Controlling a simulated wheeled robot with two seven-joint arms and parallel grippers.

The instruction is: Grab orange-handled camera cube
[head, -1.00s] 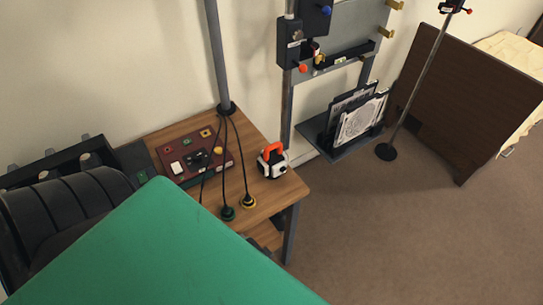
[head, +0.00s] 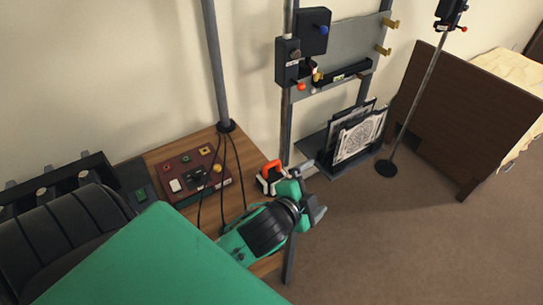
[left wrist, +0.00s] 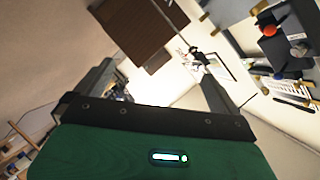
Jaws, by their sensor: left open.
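The camera cube (head: 266,184) is a small white and black block with an orange handle (head: 271,164). It stands at the right end of the wooden table in the head view, its right side partly hidden by my left gripper. My left gripper (head: 316,192) is open and empty, just right of the cube and past the table's right edge. In the left wrist view its two fingers (left wrist: 158,85) are spread with nothing between them, and the cube is not seen there. My right gripper is not in view.
A dark red box (head: 193,174) with coloured fittings lies on the table (head: 160,152), with black cables beside it. A grey pole (head: 215,70) rises behind. A rack (head: 345,60) with a low shelf stands right of the table.

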